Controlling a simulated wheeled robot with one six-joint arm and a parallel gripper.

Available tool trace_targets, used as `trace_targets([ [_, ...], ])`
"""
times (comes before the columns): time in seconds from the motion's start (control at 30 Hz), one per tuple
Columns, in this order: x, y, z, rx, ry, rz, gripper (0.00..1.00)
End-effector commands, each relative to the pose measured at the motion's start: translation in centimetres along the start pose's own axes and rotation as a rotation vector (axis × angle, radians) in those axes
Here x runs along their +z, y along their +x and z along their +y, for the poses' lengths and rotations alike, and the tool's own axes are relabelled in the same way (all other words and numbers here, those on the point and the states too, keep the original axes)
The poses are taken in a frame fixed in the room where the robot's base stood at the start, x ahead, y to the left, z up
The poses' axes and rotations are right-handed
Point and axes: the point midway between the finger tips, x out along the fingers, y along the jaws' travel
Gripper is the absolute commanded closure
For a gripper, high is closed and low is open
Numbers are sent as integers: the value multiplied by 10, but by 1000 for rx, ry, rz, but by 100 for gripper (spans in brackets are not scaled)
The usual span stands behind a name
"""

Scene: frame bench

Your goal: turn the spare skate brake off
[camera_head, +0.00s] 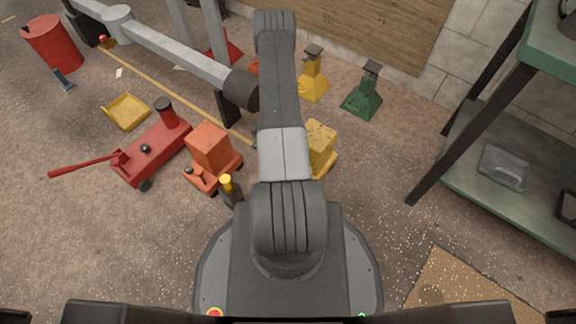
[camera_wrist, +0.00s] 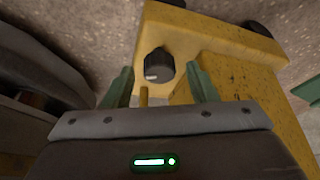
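A yellow wheeled skate (camera_head: 321,147) with a worn upright block stands right of my arm in the head view, partly hidden by it. In the wrist view the yellow skate (camera_wrist: 205,42) fills the middle and right. A black round knob (camera_wrist: 158,66) with a pale mark at its lower left edge sits on its deck. A short yellow peg (camera_wrist: 144,96) stands just below the knob. My gripper (camera_wrist: 160,82) is open, its green fingers on either side of the knob and apart from it. The head view hides my gripper behind my arm.
An orange skate (camera_head: 209,149) stands left of my arm, beside a red floor jack (camera_head: 152,152). A yellow tray (camera_head: 126,111), a yellow stand (camera_head: 313,79) and a green stand (camera_head: 363,96) are farther off. A green shelf rack (camera_head: 480,140) bounds the right side.

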Motion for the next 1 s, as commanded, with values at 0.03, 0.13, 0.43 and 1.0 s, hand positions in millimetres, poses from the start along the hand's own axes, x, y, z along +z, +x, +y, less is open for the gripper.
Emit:
trace_targets([
  [0.03,0,0,0,0,0,0,48],
  [0.13,0,-1,0,0,0,0,48],
  [0.43,-1,-49,-1,-3,-1,-1,48],
  [1.0,0,-137,0,0,-1,0,48],
])
